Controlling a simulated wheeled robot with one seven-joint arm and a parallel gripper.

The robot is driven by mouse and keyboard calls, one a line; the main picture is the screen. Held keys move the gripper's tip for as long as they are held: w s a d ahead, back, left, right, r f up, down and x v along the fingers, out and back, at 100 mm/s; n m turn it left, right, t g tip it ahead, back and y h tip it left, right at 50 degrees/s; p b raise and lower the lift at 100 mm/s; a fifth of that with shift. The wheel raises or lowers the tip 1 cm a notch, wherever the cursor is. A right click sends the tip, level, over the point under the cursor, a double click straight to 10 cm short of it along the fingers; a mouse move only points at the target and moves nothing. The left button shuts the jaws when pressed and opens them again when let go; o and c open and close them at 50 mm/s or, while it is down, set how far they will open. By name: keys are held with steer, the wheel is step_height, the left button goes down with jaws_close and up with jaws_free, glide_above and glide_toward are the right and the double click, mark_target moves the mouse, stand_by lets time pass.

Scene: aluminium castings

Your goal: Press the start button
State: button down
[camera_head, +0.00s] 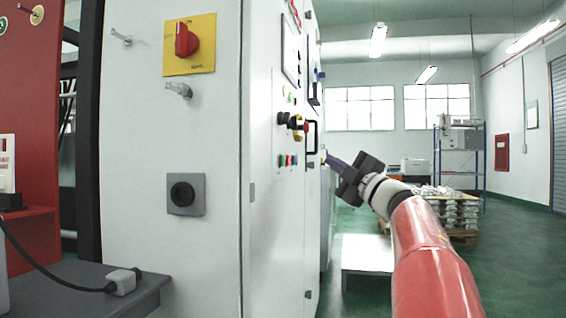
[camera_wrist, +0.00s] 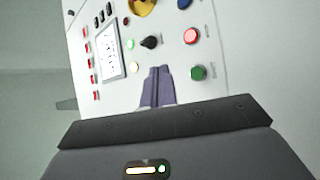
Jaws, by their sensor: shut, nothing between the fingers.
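A control panel (camera_wrist: 115,22) fills the upper part of the wrist view. A green button (camera_wrist: 198,72) sits on it with a red button (camera_wrist: 191,36) above; their labels are too small to read, so I cannot confirm which is start. My gripper (camera_wrist: 158,72) is shut and empty, its dark fingers pointing at the panel to the left of the green button in the picture. Contact with the panel cannot be told. In the head view my gripper (camera_head: 328,158) is right of the white cabinet's panel face, where small coloured buttons (camera_head: 288,160) show.
The panel also holds a black knob (camera_wrist: 150,42), a pale yellow button (camera_wrist: 135,68), a screen (camera_wrist: 110,57) and a yellow-backed switch (camera_wrist: 142,6). In the head view a pallet of castings (camera_head: 452,208) and a rack (camera_head: 460,150) stand behind my arm. Green floor is clear at right.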

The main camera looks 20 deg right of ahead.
mark_target(281, 161)
steer(key=w+a, duration=0.4)
steer(key=a, duration=0.3)
steer(key=shift+w+b, duration=0.3)
steer(key=shift+w, duration=0.1)
steer(key=shift+a, duration=0.2)
stand_by(1.6)
steer(key=shift+w+a, duration=0.25)
